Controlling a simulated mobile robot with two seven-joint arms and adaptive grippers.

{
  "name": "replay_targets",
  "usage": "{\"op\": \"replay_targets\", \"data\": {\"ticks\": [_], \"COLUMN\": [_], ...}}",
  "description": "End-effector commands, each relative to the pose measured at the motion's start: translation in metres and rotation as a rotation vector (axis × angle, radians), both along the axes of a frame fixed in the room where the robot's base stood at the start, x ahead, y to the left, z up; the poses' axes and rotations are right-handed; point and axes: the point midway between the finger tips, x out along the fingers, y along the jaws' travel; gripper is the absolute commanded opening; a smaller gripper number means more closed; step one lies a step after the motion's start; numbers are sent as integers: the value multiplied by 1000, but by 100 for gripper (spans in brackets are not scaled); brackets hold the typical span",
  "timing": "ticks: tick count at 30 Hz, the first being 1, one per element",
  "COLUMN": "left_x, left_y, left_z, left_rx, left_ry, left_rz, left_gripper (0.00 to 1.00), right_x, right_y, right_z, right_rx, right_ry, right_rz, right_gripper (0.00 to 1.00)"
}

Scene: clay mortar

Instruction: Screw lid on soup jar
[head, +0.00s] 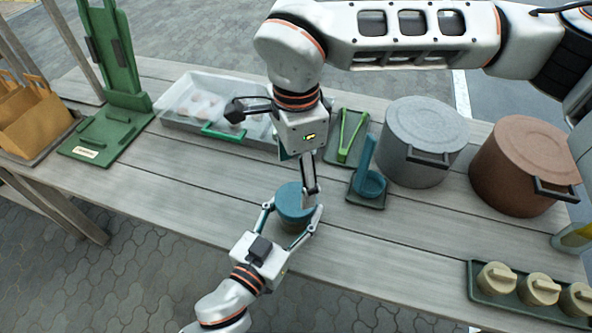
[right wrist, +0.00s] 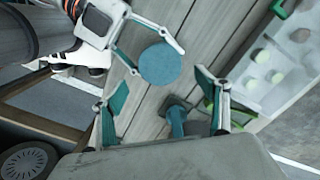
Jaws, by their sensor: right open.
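The soup jar (head: 291,228) stands upright near the front edge of the wooden table, with a brownish lower body. The round blue lid (head: 294,200) sits on top of it; whether it is threaded tight I cannot tell. The lid also shows from above as a blue disc in the right wrist view (right wrist: 160,63). My left gripper (head: 292,213) has its fingers on both sides of the jar and appears closed on it. My right gripper (head: 303,180) is open and empty above the lid, pointing down. Its two fingers are spread wide in the right wrist view (right wrist: 162,88).
Behind stand a clear tray (head: 178,122), green tongs (head: 351,135) and a blue ladle (head: 367,170) on a stand. A grey pot (head: 422,140) and a brown pot (head: 525,165) are at the right. Several tan-lidded jars sit in a dark tray (head: 480,292). The front left tabletop is clear.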

Motion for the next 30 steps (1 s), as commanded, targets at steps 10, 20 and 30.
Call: {"op": "replay_targets", "data": {"ticks": [10, 20, 30], "left_x": [0, 0, 0], "left_y": [0, 0, 0], "left_z": [1, 1, 1], "left_rx": [-1, -1, -2], "left_ry": [-2, -2, -1], "left_rz": [0, 0, 0], "left_gripper": [0, 0, 0], "right_x": [0, -1, -1], "right_y": [0, 0, 0], "right_z": [1, -8, -56], "right_rx": [0, 0, 0], "right_ry": [0, 3, 4], "right_rz": [109, 106, 106], "right_gripper": [74, 74, 74]}}
